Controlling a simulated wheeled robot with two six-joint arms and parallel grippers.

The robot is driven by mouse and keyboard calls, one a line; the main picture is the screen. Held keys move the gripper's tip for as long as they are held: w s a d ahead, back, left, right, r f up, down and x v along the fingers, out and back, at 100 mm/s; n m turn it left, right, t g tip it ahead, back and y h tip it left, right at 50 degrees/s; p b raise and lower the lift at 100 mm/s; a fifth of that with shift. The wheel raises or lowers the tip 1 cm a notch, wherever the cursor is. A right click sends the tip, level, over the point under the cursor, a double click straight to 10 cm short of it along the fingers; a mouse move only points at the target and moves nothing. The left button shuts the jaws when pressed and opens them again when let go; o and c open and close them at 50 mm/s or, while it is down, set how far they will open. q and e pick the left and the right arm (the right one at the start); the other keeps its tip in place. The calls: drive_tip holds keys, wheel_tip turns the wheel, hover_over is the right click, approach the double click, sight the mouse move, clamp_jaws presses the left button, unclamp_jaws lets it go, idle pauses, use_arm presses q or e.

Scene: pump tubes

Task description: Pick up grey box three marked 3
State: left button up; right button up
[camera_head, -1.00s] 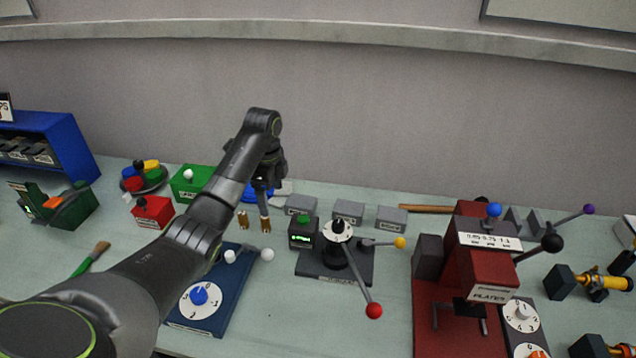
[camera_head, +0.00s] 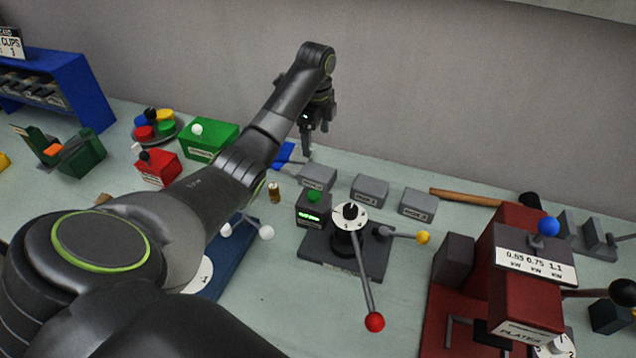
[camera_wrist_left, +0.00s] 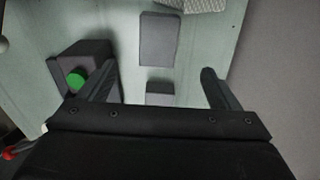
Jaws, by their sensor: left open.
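Three grey boxes stand in a row near the wall in the head view. The rightmost box (camera_head: 418,204) has a label that seems to read 3. The middle box (camera_head: 370,190) and the left box (camera_head: 317,176) are beside it. My left gripper (camera_head: 316,140) is open and empty, pointing down, raised above and behind the left box, to the left of the rightmost one. In the left wrist view, one grey box (camera_wrist_left: 160,40) lies ahead and another (camera_wrist_left: 160,92) shows partly between the open fingers; their labels cannot be read there. My right gripper is not in view.
A green-buttoned dark device (camera_head: 314,208) and a lever stand (camera_head: 345,250) with red and yellow knobs are in front of the boxes. A wooden rod (camera_head: 465,196) and red machine (camera_head: 520,260) lie to the right. A brass cylinder (camera_head: 274,192) stands left.

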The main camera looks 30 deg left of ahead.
use_arm(q)
drive_tip(key=b, duration=0.5)
hover_over(317, 171)
wheel_tip(317, 171, down, 6)
drive_tip(key=shift+w+a+r, duration=0.1)
drive_tip(key=shift+a, duration=0.05)
drive_tip(key=shift+f+p, duration=0.55)
drive_tip(key=shift+f, duration=0.4)
drive_tip(key=f, duration=0.3)
drive_tip(key=f+p, duration=0.1)
drive_tip(key=f, duration=0.1)
drive_tip(key=shift+d, duration=0.25)
drive_tip(key=shift+f, duration=0.35)
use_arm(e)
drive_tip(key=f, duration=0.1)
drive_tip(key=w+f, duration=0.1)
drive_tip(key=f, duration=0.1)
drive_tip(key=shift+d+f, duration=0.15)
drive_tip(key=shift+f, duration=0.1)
use_arm(q)
drive_tip(key=shift+c, duration=0.3)
